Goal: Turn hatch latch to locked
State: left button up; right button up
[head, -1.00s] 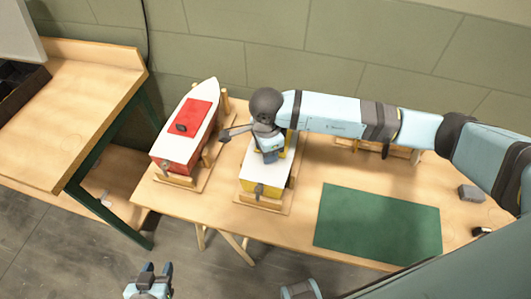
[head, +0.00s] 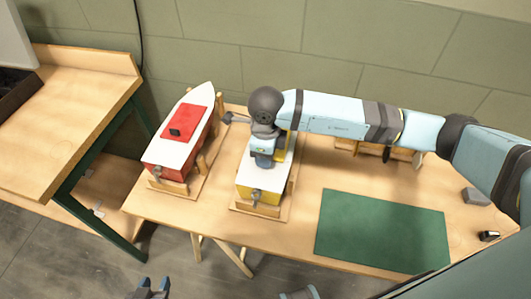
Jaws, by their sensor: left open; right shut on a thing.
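A boat with a yellow hull and white deck (head: 249,178) sits in a wooden cradle on the table. My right gripper (head: 264,160) points down onto its deck, shut; it and the wrist hide the hatch area and what is held, which appears to be the latch there. I cannot see the latch's angle. A second boat with a red hull (head: 167,158) and white deck stands to the left, with a red hatch (head: 190,120) and a dark latch (head: 176,132) on it. My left gripper (head: 152,284) is open and empty at the bottom edge, away from the table.
The wooden table (head: 300,219) carries a green mat (head: 382,231) at right, with a grey block (head: 475,196) and a small dark item (head: 488,236) beyond it. A wooden rack (head: 375,151) stands behind my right arm. A workbench (head: 70,110) is at far left.

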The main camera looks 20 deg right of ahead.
dwell(0.4)
pick_arm(q)
jog(key=shift+s+f, duration=0.1)
jog(key=shift+f, duration=0.1)
pick_arm(e)
jog(key=o, duration=0.9)
jog(key=shift+r, duration=0.1)
